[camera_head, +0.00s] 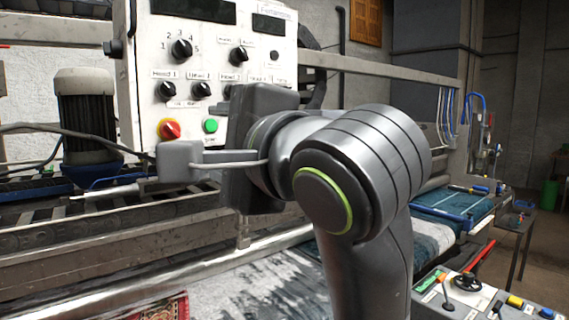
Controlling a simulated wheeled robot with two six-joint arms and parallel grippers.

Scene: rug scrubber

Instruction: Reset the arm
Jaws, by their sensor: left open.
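My left arm rises from the lower middle of the head view and bends left at a large grey joint with a green ring. My left gripper (182,163) points left, in front of the lower part of the white control panel (140,75). It is open, and I see nothing held in it. One grey finger shows clearly; the other is hard to make out. The panel carries several black knobs, a red knob (169,129) and a green button (210,125). The gripper looks close to the panel's lower edge, but I cannot tell the distance. My right gripper is not in view.
A rug-washing machine with metal rails (60,240) and a motor (86,115) fills the left. A patterned red rug (160,308) shows at the bottom. A console (470,298) with a lever and coloured buttons is at lower right. Open floor (545,235) lies at far right.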

